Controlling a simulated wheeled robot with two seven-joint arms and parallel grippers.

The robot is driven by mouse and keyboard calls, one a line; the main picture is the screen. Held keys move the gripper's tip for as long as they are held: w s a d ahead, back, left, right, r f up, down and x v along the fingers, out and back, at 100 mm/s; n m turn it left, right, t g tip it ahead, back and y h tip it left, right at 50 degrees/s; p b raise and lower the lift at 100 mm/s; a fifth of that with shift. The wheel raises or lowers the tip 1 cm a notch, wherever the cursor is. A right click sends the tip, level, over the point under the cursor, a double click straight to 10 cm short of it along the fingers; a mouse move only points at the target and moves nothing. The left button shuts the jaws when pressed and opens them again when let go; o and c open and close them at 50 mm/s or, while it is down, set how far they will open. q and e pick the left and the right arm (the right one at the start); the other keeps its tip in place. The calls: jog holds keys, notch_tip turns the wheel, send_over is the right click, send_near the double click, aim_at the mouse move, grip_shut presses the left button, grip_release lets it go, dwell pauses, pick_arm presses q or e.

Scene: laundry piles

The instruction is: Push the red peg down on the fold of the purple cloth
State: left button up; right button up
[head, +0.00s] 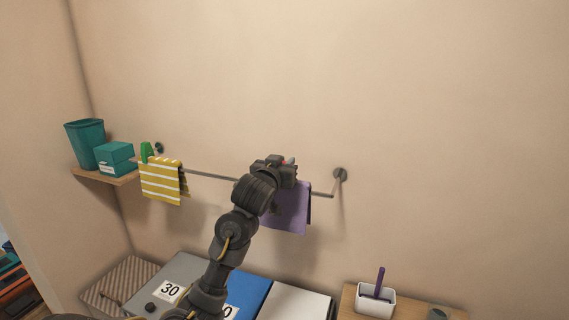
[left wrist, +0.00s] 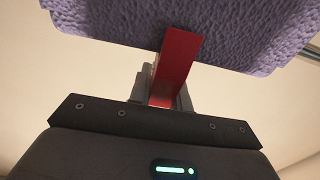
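The purple cloth (head: 287,212) hangs folded over the right part of a wall rail. My left gripper (head: 284,168) is up at the rail, at the cloth's top fold, and its arm covers part of the cloth. In the left wrist view the red peg (left wrist: 176,62) stands between my fingers (left wrist: 163,92), which are shut on it. The peg's far end overlaps the underside of the purple cloth (left wrist: 100,28); I cannot tell whether it grips the fold. My right gripper is not in view.
The rail (head: 210,175) also carries a yellow striped cloth (head: 161,184) with a green peg (head: 147,152). A shelf (head: 92,175) at left holds a teal bin (head: 85,142) and box (head: 114,158). Below are hampers (head: 249,290) and a white pot (head: 375,300). The wall above is clear.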

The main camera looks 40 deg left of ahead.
pick_arm(q)
jog(key=o, duration=0.5)
jog(key=p+v, duration=0.1)
jog(key=v, duration=0.9)
jog(key=shift+s+d+f, duration=0.1)
jog(key=shift+s+d, duration=0.05)
jog(key=shift+s, duration=0.2)
